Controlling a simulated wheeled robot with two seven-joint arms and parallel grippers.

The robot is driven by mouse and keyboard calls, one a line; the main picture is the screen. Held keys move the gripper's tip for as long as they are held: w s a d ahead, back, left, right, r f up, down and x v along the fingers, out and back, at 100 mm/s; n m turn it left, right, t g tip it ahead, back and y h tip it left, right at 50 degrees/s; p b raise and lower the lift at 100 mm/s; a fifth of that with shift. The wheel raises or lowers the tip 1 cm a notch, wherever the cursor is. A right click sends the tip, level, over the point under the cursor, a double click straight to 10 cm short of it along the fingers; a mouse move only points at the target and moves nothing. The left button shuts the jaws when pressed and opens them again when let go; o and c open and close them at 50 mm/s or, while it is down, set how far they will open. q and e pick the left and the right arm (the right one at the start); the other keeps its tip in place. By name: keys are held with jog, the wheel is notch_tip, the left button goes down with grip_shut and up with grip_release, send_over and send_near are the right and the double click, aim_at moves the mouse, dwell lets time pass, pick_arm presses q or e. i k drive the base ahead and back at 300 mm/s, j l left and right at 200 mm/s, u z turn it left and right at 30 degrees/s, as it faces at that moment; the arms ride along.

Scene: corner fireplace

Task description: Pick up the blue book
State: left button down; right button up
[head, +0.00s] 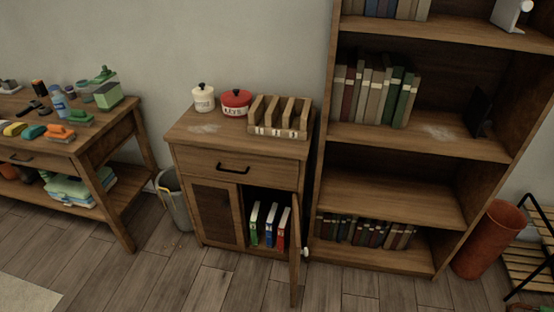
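The blue book (268,226) stands upright inside the open lower right compartment of a wooden cabinet (240,170). It is in the middle of a short row, between a green book (254,225) on its left and a red book (283,229) on its right. The books look slightly tilted and show pale upper parts. The cabinet door (295,250) is swung open toward me, to the right of the books. Neither of my grippers shows in the head view.
A bookshelf (328,160) with several books stands right of the cabinet. A grey bin (176,203) stands left of it, beside a cluttered worktable (120,135). A canister, a red pot and a wooden rack sit on the cabinet. The floor (190,272) in front is clear.

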aim_at(272, 220)
jog(key=i+j+u, duration=0.15)
jog(key=i+u, duration=0.25)
jog(key=i, duration=0.4)
jog(key=i+l+u, duration=0.1)
jog(key=i+u, duration=0.35)
jog(key=i, duration=0.35)
